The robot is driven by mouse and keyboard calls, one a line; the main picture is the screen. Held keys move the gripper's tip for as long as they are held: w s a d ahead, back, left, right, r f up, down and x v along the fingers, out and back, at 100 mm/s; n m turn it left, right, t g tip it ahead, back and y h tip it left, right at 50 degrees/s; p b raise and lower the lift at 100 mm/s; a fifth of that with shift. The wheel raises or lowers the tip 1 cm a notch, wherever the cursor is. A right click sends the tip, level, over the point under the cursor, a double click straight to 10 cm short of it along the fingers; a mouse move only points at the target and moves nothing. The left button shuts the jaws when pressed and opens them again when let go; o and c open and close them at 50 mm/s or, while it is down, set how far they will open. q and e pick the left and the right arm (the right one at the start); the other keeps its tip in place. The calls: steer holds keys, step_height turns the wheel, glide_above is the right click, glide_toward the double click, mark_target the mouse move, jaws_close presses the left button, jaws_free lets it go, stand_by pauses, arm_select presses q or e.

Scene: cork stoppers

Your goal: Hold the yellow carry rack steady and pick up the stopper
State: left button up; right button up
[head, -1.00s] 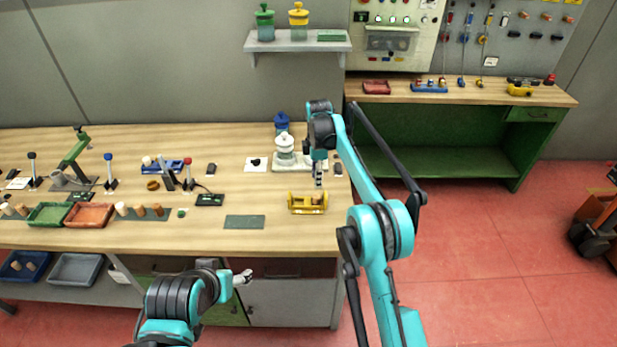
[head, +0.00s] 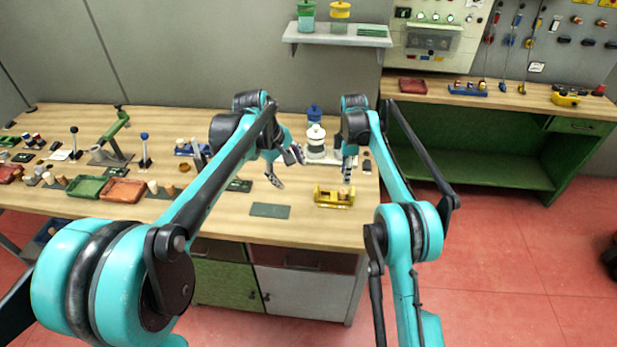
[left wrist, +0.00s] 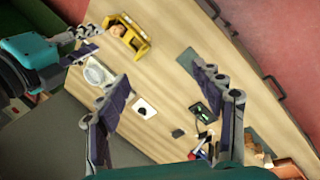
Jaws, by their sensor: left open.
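The yellow carry rack (head: 322,198) sits near the right end of the workbench. A tan cork stopper (head: 343,195) shows in it; the rack (left wrist: 141,46) and stopper (left wrist: 118,31) also show in the left wrist view. My right gripper (head: 347,178) is just above the rack, pointing down. In the left wrist view its two fingers (left wrist: 99,40) stand apart, close to the rack with nothing between them. My left gripper (head: 286,166) is open and empty over the bench, left of the rack. Its spread fingers (left wrist: 160,78) frame the lower part of the left wrist view.
A white jar (head: 316,140) and a blue-lidded jar (head: 314,113) stand behind the rack. A flat dark green mat (head: 270,210) lies to the rack's left. Green and red trays (head: 122,190) are further left. The bench front edge is close to the rack.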

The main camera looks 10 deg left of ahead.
arm_select(q)
steer(key=w+d+f+n+g, duration=0.2)
steer(key=w+f+n, duration=0.2)
steer(key=w+f, duration=0.4)
steer(key=n+g+h, duration=0.1)
steer(key=n+h, duration=0.1)
steer(key=n, duration=0.1)
glide_above(317, 192)
steer(key=w+a, duration=0.2)
steer(key=a, duration=0.1)
step_height(317, 192, down, 7)
steer(key=x, duration=0.8)
steer(key=shift+a+f, duration=0.15)
steer(key=shift+f, duration=0.3)
